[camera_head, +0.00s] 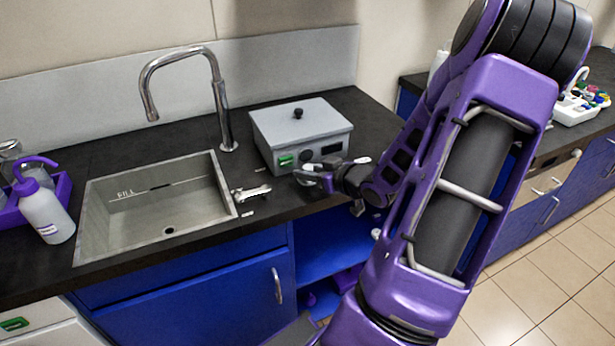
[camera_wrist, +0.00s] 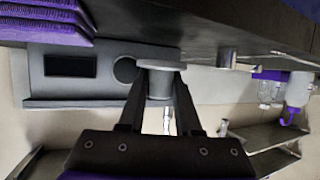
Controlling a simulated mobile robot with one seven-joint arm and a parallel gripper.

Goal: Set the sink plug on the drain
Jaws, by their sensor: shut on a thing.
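The drain (camera_head: 169,230) is a small dark hole in the floor of the grey sink (camera_head: 228,198). Nothing covers it. My gripper (camera_head: 318,174) is to the right of the sink, just in front of a grey box on the counter. In the wrist view my gripper (camera_wrist: 158,98) is shut on a grey round piece with a wide flat disc, which looks like the sink plug (camera_wrist: 158,65). The plug is small and partly hidden by the gripper in the head view, so its exact tilt is unclear there.
The grey box (camera_head: 300,125) with a black knob stands right behind my gripper. A tall curved faucet (camera_head: 218,95) rises behind the sink. A metal lever (camera_head: 250,192) sits between sink and gripper. A white bottle (camera_head: 46,215) and purple tray (camera_head: 62,190) stand left. The sink basin is empty.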

